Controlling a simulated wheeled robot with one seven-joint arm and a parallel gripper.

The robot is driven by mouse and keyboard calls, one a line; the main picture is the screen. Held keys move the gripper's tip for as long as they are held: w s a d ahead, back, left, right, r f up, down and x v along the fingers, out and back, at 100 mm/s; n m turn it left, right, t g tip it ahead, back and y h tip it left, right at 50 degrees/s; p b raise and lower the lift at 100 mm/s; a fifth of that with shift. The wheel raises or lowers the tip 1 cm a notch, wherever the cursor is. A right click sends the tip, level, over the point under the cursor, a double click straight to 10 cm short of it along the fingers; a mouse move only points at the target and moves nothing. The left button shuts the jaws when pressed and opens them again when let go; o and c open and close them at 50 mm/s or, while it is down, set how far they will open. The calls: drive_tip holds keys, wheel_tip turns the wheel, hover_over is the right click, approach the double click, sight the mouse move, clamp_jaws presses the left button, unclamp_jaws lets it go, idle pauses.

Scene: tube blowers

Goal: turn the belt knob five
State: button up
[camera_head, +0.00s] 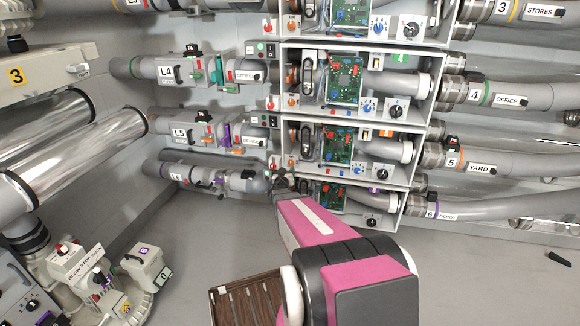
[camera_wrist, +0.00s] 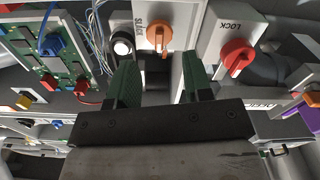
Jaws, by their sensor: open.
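Bay five (camera_head: 350,145), on the row whose right pipe is marked 5 YARD, has a black knob (camera_head: 391,168) and a blue knob (camera_head: 365,164) at its lower right. No readable label tells me which knob is the belt knob. My gripper (camera_head: 283,181) is at the lower left of this bay, near its left edge. In the wrist view my gripper (camera_wrist: 160,82) is open, with two dark green fingers apart and nothing between them. Beyond the fingertips, an orange knob (camera_wrist: 158,37) sits on a light panel, and a red knob (camera_wrist: 237,57) marked LOCK is to its right.
A green circuit board (camera_head: 338,144) with wires fills the bay's middle; it or a similar board shows at left in the wrist view (camera_wrist: 75,55). Similar bays lie above and below. Grey pipes (camera_head: 500,97) run right. A brown slatted tray (camera_head: 240,300) lies low in front.

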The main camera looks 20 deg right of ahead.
sight(290, 164)
drive_tip(key=x, duration=0.6)
drive_tip(key=shift+d, duration=0.1)
drive_tip(key=c, duration=0.7)
drive_tip(key=shift+o, duration=0.2)
